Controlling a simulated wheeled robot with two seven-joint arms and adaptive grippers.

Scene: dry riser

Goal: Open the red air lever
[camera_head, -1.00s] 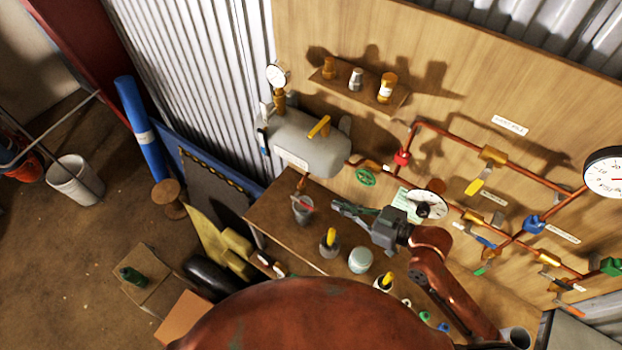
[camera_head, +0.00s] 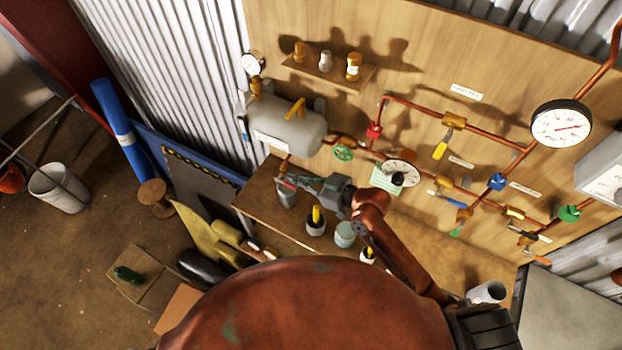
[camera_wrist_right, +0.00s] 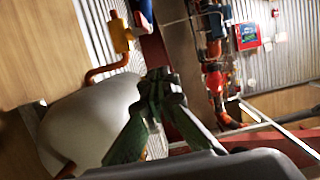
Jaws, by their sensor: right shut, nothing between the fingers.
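The red air lever (camera_head: 286,183) is a small red handle on the copper drain pipe below the grey tank (camera_head: 290,128), above a grey cup (camera_head: 287,199), in the head view. My right gripper (camera_head: 298,180) comes in from the right with its fingers shut and empty. Its tips are right beside the red lever; I cannot tell whether they touch it. In the right wrist view the shut fingers (camera_wrist_right: 160,80) are in front of the pale tank (camera_wrist_right: 85,125), and I cannot make out the lever there. My left gripper is not in view.
A yellow-handled tool in a pot (camera_head: 315,222) and a pale blue jar (camera_head: 345,234) stand on the bench under my right arm. A green handwheel (camera_head: 342,153) and a dial (camera_head: 402,173) are on the board behind.

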